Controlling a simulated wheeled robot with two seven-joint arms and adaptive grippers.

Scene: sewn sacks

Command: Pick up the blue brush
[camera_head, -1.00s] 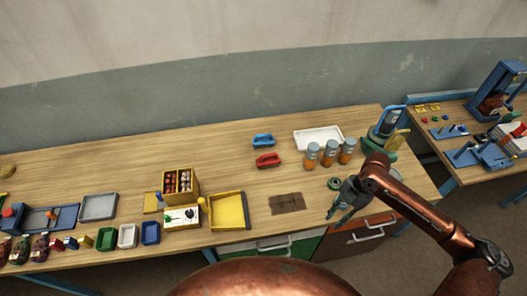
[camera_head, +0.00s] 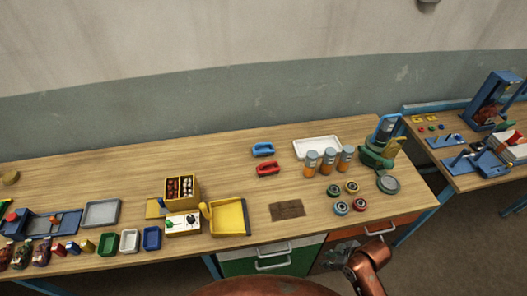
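The blue brush (camera_head: 263,149) lies on the back middle of the wooden workbench (camera_head: 330,205), just behind a similar red brush (camera_head: 268,168). The two are apart, and nothing touches the blue brush. My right arm comes in at the bottom right. Its gripper (camera_head: 335,260) is low, in front of the bench's drawers, far from the blue brush. It is small and dark against the drawer fronts, so I cannot see whether its fingers are open. My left gripper is not in view.
Right of the brushes are a white tray (camera_head: 317,142), several orange jars (camera_head: 328,162), several small round discs (camera_head: 341,208) and a green-blue machine (camera_head: 380,145). A brown patch (camera_head: 287,210) lies in front. A yellow tray (camera_head: 230,217) is at left. Bench left of the brushes is clear.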

